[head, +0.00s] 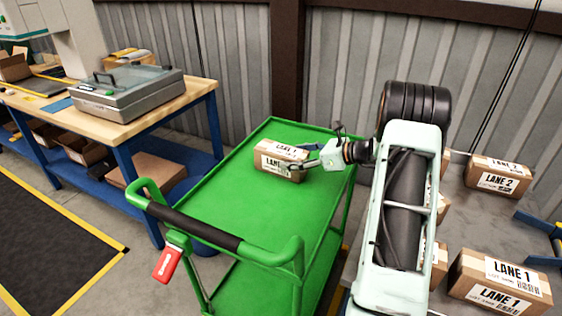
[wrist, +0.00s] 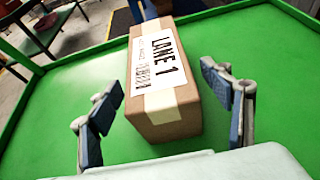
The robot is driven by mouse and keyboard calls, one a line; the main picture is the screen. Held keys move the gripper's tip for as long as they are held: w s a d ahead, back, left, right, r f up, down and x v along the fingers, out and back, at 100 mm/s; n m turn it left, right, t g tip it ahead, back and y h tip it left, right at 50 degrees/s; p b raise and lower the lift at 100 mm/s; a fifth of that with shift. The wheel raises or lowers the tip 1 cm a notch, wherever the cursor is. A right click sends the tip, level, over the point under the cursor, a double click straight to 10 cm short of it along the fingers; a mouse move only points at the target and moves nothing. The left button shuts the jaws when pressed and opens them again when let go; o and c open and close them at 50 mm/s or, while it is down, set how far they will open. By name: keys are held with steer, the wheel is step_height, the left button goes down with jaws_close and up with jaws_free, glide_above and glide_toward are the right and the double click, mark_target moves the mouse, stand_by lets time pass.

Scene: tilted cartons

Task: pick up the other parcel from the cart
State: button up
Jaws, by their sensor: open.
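A brown parcel (head: 280,160) with a white label lies on the top deck of the green cart (head: 215,205), toward its far end. In the wrist view the parcel (wrist: 170,110) reads "LANE 1" and has pale tape on its near end. My gripper (head: 306,165) is at the parcel's right side in the head view. In the wrist view my gripper (wrist: 165,110) is open, with one finger on each side of the parcel's near end. Gaps of green deck show between the fingers and the parcel. No other parcel shows on the cart's top deck.
A raised rim edges the cart, and its black-gripped handle (head: 195,225) faces the near side. A workbench (head: 140,115) with a grey machine stands at left. At right, a grey surface (head: 465,225) holds several labelled parcels (head: 500,282), partly behind my arm.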

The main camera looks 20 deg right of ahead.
steer(key=x, duration=0.5)
steer(key=shift+w+a+f, duration=0.1)
steer(key=shift+f, duration=0.05)
steer(key=c, duration=1.3)
steer(key=shift+c, duration=0.5)
